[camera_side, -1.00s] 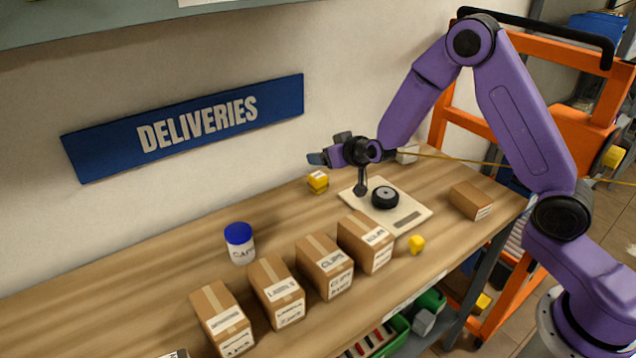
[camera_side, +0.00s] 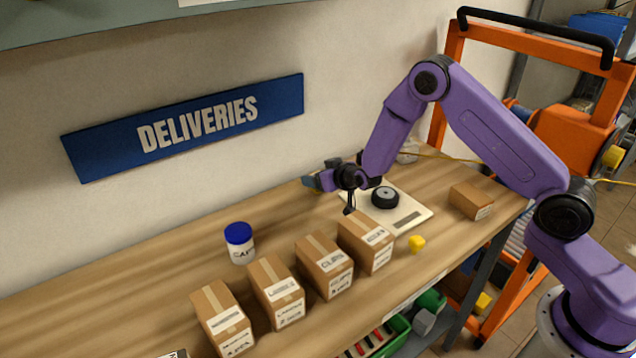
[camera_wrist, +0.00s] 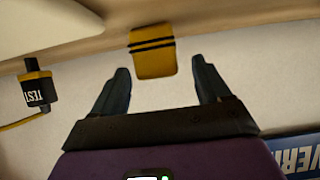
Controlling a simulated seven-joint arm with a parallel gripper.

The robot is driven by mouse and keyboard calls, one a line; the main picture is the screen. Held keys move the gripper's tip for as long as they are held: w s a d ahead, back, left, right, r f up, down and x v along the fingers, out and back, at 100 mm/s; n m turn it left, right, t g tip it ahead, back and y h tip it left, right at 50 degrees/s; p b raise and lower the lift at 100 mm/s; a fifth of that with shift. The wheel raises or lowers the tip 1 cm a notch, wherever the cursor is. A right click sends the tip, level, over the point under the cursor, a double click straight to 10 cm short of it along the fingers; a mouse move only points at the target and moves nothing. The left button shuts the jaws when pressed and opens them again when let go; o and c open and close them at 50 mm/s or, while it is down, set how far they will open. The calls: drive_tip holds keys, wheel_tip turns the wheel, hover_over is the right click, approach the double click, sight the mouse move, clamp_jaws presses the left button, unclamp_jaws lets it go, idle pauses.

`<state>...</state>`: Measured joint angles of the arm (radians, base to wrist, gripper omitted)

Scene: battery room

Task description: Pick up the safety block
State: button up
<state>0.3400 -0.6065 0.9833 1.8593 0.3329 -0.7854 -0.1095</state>
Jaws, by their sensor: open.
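A yellow block with two black bands (camera_wrist: 153,52), which I take to be the safety block, stands in the wrist view between and just beyond the fingertips of my gripper (camera_wrist: 161,66). Bare space shows between each finger and the block, so neither finger seems to touch it. In the side view my gripper (camera_side: 318,176) is low over the back of the bench, near the wall, with its fingers pointing left. The gripper hides the block there. The jaws are open and empty.
A pale plate (camera_side: 415,208) with a black wheel-like part (camera_side: 385,197) lies right of my gripper. Several cartons (camera_side: 324,262) line the front; a blue-lidded jar (camera_side: 240,243) stands behind them. A black-yellow tester (camera_wrist: 38,90) shows in the wrist view. The wall is close behind.

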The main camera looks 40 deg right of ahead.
drive_tip(key=shift+x, duration=0.8)
drive_tip(key=c, duration=1.1)
drive_tip(key=shift+r, duration=0.15)
